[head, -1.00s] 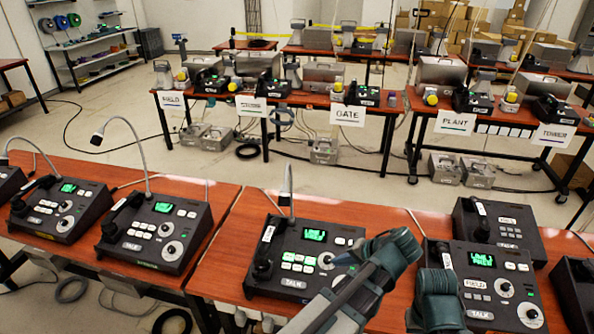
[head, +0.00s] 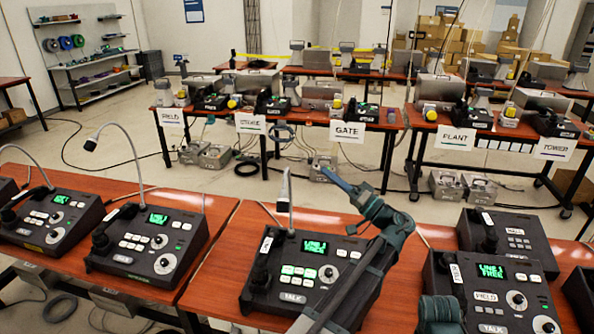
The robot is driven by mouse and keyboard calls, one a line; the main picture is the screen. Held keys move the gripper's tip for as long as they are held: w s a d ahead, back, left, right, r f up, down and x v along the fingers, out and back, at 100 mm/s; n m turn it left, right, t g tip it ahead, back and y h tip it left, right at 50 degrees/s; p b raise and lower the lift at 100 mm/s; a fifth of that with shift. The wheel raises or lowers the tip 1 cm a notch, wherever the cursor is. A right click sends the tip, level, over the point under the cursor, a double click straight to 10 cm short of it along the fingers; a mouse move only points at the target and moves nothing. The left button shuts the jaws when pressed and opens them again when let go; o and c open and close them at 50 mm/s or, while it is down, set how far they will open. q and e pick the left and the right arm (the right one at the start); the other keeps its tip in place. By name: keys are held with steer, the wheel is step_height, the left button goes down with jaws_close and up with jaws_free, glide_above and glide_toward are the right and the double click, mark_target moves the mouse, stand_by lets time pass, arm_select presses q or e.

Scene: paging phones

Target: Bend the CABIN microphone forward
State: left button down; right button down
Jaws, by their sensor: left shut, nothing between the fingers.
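No CABIN label is legible on any console. The middle console (head: 345,262) is dark, with a lit green screen, a handset at its left and a TALK key. A grey gooseneck microphone (head: 286,190) stands nearly upright behind its screen. My left gripper (head: 328,173) is shut and empty. Its narrow blue tip is to the right of the microphone's upper part, with a visible gap. My left forearm hides the console's right side. Only a teal part of my right arm shows at the bottom; its gripper is out of frame.
Two similar consoles (head: 145,240) with curved goosenecks stand on the left table. Another console (head: 490,290) and a smaller handset unit (head: 510,230) stand at the right. Far tables carry several phones and signs, including GATE (head: 347,132). Open floor lies between the table rows.

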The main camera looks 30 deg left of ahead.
stand_by(0.3)
